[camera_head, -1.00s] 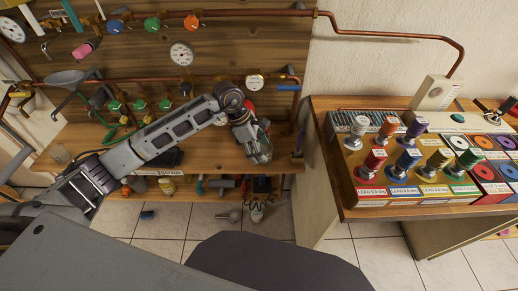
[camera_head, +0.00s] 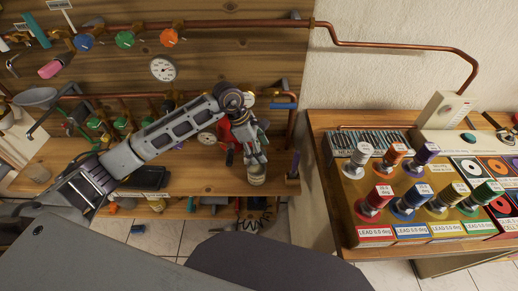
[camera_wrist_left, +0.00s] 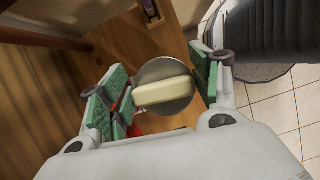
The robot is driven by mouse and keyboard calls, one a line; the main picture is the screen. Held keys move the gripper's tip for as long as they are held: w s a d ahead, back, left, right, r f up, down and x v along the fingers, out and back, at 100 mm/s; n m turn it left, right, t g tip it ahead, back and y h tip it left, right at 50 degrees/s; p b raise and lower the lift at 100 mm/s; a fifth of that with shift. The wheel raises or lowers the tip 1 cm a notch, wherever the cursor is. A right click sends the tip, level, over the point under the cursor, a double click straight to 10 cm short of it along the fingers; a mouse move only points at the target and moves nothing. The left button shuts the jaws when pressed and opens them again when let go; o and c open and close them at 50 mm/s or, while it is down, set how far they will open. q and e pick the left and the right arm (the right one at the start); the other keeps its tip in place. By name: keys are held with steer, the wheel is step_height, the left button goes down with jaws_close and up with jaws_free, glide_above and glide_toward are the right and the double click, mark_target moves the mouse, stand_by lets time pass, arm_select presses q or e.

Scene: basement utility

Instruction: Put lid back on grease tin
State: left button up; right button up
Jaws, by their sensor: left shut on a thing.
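My left gripper (camera_head: 256,160) reaches down over the wooden bench near its right end. In the left wrist view its green-padded fingers (camera_wrist_left: 165,90) are closed on the two ends of a cream, bar-shaped piece, which I take to be the lid (camera_wrist_left: 163,92). Directly beyond it is a round grey metal disc, seemingly the grease tin (camera_wrist_left: 165,72). In the head view a small pale round tin (camera_head: 256,179) shows just under the fingertips. I cannot tell whether lid and tin touch. My right gripper is not in view.
Copper pipes with coloured valves and a gauge (camera_head: 163,68) run along the wooden back panel. A dark tray (camera_head: 150,178) lies left on the bench. A purple-marked upright piece (camera_head: 293,165) stands right of the gripper. Boxes and spools fill the right-hand table (camera_head: 325,130).

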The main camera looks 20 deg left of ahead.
arm_select(q)
steer(key=shift+f, duration=0.1)
steer(key=shift+f+b, duration=0.45)
steer(key=shift+f, duration=0.55)
steer(key=shift+f+b, duration=0.4)
steer(key=shift+f, duration=0.6)
steer(key=shift+f+b, duration=0.4)
steer(key=shift+f, duration=0.2)
steer(key=shift+f+b, duration=0.45)
steer(key=shift+b, duration=0.1)
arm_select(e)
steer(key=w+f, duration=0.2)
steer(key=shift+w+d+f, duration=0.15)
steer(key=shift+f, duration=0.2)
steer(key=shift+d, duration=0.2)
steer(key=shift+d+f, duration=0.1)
